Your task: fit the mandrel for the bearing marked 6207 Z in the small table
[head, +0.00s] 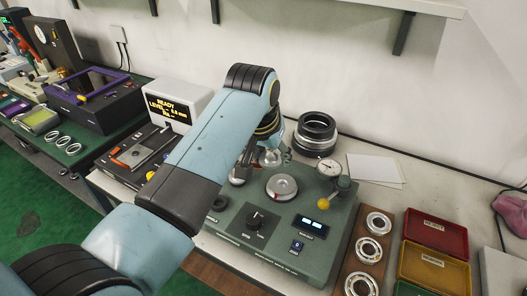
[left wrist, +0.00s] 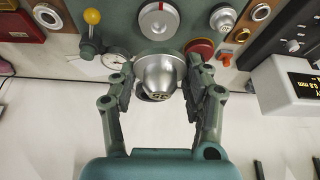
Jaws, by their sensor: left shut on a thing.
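My left gripper (left wrist: 159,82) is shut on a silver stepped mandrel (left wrist: 158,68), with one finger on each side of it. In the head view my left gripper (head: 264,158) is above the back of the green tester (head: 308,232), largely hidden by my arm. The tester's round silver spindle seat (head: 283,187) is in front of the gripper; it also shows in the left wrist view (left wrist: 158,20). Several bearings (head: 380,223) lie in a wooden rack at the right; their markings are unreadable. My right gripper is not in view.
A dial gauge (head: 329,170) and a yellow-ball lever (head: 324,203) stand at the tester's right. Black rings (head: 317,132) are stacked behind. A red bin (head: 436,236) and a yellow bin (head: 433,268) are far right. A display box (head: 178,104) stands left.

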